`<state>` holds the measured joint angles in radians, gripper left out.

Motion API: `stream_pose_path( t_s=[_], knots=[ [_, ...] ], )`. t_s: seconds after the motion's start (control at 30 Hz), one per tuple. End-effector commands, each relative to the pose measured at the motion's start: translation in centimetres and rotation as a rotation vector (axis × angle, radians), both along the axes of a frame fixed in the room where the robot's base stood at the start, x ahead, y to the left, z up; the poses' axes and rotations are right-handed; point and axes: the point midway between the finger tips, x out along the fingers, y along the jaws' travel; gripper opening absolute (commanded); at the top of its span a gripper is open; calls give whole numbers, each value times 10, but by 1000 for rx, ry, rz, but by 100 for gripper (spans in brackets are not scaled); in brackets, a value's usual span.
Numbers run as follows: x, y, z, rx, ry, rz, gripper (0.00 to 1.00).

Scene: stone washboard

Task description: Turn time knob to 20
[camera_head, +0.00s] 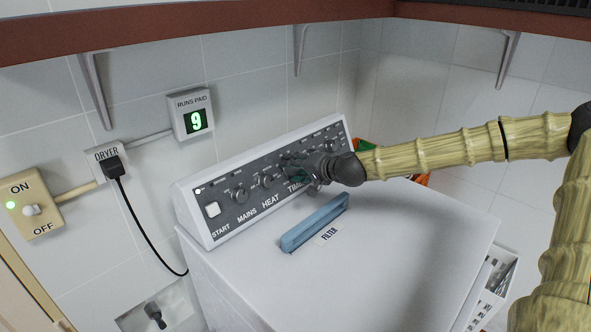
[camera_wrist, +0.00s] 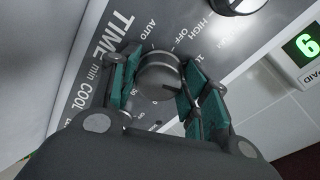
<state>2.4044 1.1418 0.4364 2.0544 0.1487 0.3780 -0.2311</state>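The time knob (camera_wrist: 158,72) is a round grey dial on the dryer's dark control panel, beside the word TIME in the wrist view. My gripper (camera_wrist: 158,82) has its teal-padded fingers on either side of this knob. The pads are very close to its sides, and I cannot tell whether they press on it. In the head view my gripper (camera_head: 297,176) is at the panel above the TIME label and hides most of the knob. The knob's exact setting is not clear; some scale numbers are covered by the fingers.
The heat knob (camera_head: 265,181) and mains knob (camera_head: 239,195) are to the left on the panel, with the white start button (camera_head: 212,209). A blue filter handle (camera_head: 314,222) lies on the dryer top (camera_head: 400,245) below my gripper. A brown shelf edge (camera_head: 200,32) runs overhead.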

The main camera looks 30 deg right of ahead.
Motion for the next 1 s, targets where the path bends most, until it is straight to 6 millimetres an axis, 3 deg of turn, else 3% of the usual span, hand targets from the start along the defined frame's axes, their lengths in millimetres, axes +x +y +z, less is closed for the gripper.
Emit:
stream_pose_path(
  t_s=[0.03,0.1,0.57,1.0],
  knots=[
    [1,-2,2,-1,-3,-3,56],
    [1,-1,1,0,-2,-1,67],
    [-2,1,2,0,0,2,67],
    [-26,-8,14,1,-1,2,67]
  ],
)
